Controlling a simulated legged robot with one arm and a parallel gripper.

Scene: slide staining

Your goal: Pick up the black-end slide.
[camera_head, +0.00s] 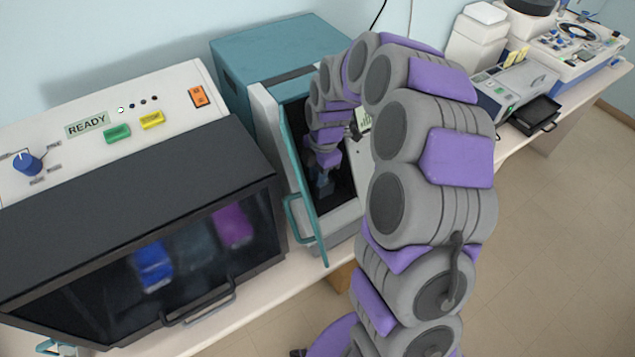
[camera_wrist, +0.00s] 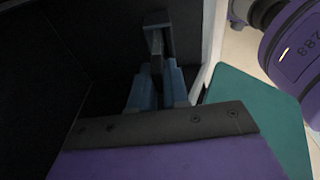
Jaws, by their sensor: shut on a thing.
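My gripper (camera_head: 325,186) reaches through the open front of the teal cabinet (camera_head: 270,52), in its dark interior. In the wrist view my gripper's blue fingers (camera_wrist: 157,82) are close together with a thin dark piece between them. I take this piece to be the black-end slide (camera_wrist: 157,66), though shadow hides its detail and most of its length. The gripper is shut on it. I cannot tell whether the slide touches anything below it. In the head view the slide is too small and dark to make out.
The cabinet's teal door (camera_head: 302,190) stands open beside my arm, and it also shows in the wrist view (camera_wrist: 268,115). A black-windowed stainer (camera_head: 120,215) with blue and purple containers stands left. Other machines (camera_head: 510,88) stand at the right. The floor at right is clear.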

